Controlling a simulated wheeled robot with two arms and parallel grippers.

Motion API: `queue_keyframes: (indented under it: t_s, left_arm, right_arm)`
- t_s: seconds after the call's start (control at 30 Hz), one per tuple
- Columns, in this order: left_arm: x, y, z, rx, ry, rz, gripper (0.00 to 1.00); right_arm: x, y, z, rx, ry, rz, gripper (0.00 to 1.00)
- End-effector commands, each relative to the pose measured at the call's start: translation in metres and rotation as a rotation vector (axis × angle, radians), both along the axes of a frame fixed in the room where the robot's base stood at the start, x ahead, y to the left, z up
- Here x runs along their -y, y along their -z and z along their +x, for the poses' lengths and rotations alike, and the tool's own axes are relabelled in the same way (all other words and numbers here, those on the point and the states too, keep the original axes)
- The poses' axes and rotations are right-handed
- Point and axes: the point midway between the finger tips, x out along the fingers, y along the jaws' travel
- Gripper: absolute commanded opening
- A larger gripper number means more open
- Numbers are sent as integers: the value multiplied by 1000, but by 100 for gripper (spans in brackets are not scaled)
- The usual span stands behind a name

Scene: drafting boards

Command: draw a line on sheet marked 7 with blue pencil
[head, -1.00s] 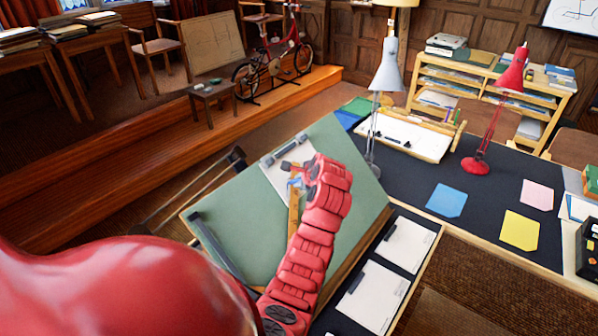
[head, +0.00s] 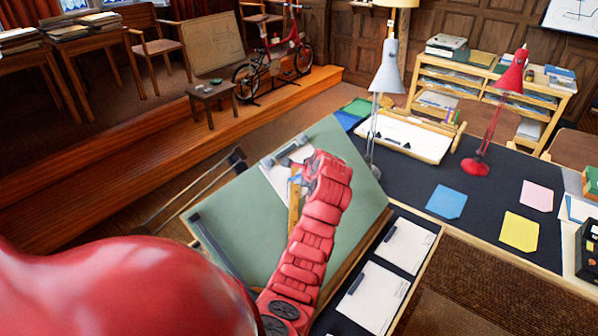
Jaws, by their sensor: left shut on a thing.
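A white sheet (head: 272,176) lies on the tilted green drafting board (head: 250,230), partly hidden by my red left arm. I cannot read any number on it. My left gripper (head: 287,163) is over the upper part of this sheet, near the board's top edge. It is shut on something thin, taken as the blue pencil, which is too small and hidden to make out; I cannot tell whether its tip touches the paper. Two more white sheets, an upper one (head: 406,245) and a lower one (head: 375,292), lie on the dark desk at the right. My right gripper is out of view.
A wooden strip (head: 294,210) lies on the board beside my arm. A grey lamp (head: 388,75) and a red lamp (head: 506,82) stand on the dark desk. Blue (head: 446,201), pink (head: 537,195) and yellow (head: 519,231) papers lie there, with clear room between them.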

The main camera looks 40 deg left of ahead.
Motion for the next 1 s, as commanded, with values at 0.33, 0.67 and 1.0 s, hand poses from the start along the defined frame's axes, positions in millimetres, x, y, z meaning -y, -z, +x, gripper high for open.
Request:
queue_keyframes:
  t_s: [0.33, 0.67, 1.0]
  left_arm:
    - [-2, 0, 1, -1, -2, 0, 0]
    - [-6, -5, 4, -1, -3, 1, 0]
    - [-10, -9, 8, 2, -3, 2, 0]
  right_arm:
    - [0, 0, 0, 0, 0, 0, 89]
    - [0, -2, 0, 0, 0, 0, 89]
    - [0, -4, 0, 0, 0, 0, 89]
